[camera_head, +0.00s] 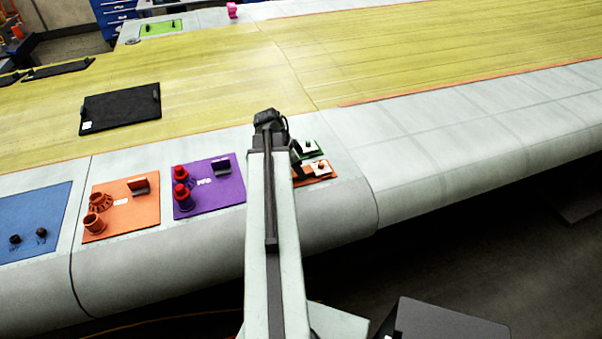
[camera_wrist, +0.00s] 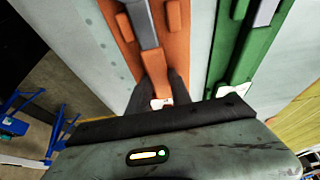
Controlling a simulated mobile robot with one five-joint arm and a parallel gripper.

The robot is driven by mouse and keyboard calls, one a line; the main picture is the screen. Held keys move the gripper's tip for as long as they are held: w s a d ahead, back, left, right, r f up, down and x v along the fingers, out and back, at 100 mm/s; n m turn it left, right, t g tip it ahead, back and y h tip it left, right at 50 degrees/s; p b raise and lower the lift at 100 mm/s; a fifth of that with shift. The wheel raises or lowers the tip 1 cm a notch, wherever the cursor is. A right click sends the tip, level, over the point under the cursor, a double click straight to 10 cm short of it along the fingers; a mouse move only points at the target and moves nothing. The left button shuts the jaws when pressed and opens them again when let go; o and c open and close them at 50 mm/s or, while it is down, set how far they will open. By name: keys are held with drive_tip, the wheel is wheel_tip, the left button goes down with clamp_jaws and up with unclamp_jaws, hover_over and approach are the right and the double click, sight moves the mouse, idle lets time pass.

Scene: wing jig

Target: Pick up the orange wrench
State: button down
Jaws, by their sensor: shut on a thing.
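The orange wrench (camera_wrist: 153,62) shows in the wrist view as an orange handle with a grey shaft running up from it. It lies along an orange mat (camera_wrist: 178,45). My gripper (camera_wrist: 158,82) has its two dark fingers on either side of the handle's lower end and is shut on it. I cannot tell whether the wrench is clear of the mat. In the head view the orange mat (camera_head: 325,171) shows to the right of my arm, which hides part of it and the wrench.
A green mat (camera_head: 318,151) with a similar green-and-grey tool lies just beside the orange one. Purple (camera_head: 232,186), orange and blue mats (camera_head: 45,215) with small parts lie to the left on the wing. The wing's front edge drops to the dark floor. The grey surface right of the mats is clear.

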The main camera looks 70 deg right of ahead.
wheel_tip(320, 180, up, 10)
drive_tip(key=p, duration=1)
drive_tip(key=shift+r, duration=0.1)
